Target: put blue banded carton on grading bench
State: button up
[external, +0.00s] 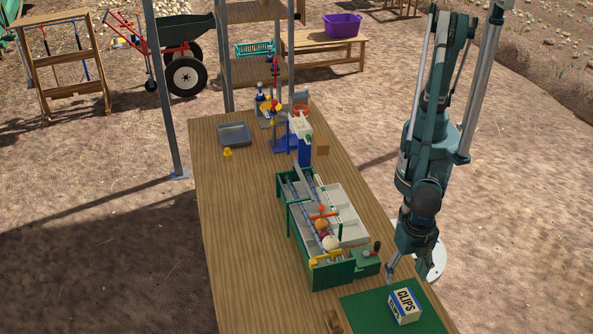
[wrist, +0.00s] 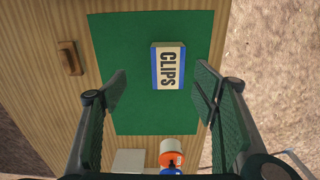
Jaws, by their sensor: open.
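The blue banded carton (external: 404,307) is a small pale box lettered CLIPS. It lies on a green mat (external: 362,310) at the near end of the long wooden table (external: 235,235). In the wrist view, the carton (wrist: 168,67) has blue bands along two edges and lies ahead, between the lines of my fingers. My gripper (external: 391,274) is open and empty, above and close to the carton; its fingers (wrist: 162,85) stand wide apart. Which surface is the grading bench I cannot tell; a wooden bench (external: 345,50) stands on the ground behind the table.
A green trough machine (external: 320,273) with coloured balls stands on the table behind the mat. A grey tray (external: 234,134) is farther back. A purple crate (external: 342,24) sits on the wooden bench.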

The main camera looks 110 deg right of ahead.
jog(key=w+d+r+m, duration=0.1)
jog(key=w+d+r, duration=0.25)
jog(key=d, duration=0.35)
jog(key=w+d+r+m+t+y, duration=0.1)
jog(key=w+d+r+m, duration=0.1)
jog(key=d+r, duration=0.45)
jog(key=w+d+r+m, duration=0.1)
jog(key=w+d+r, duration=0.2)
jog(key=d, duration=0.6)
jog(key=s+d+r+m+t, duration=0.1)
jog(key=d+r+m, duration=0.15)
jog(key=d, duration=0.75)
jog(key=d+r+m+t, duration=0.1)
jog(key=d+r, duration=0.3)
jog(key=d, duration=0.5)
jog(key=s+d+m+t, duration=0.15)
jog(key=s+d, duration=0.25)
jog(key=d, duration=0.5)
jog(key=s+d+r+m, duration=0.1)
jog(key=s+d+m, duration=0.3)
jog(key=d, duration=0.6)
jog(key=s+d+m+t, duration=0.1)
jog(key=s+d, duration=0.4)
jog(key=d, duration=0.4)
jog(key=s+d+f+m+t+h, duration=0.1)
jog(key=s+d+f+m, duration=0.2)
jog(key=s+d, duration=0.4)
jog(key=shift+s+d+f, duration=0.15)
jog(key=shift+d+f, duration=0.1)
jog(key=shift+d, duration=0.3)
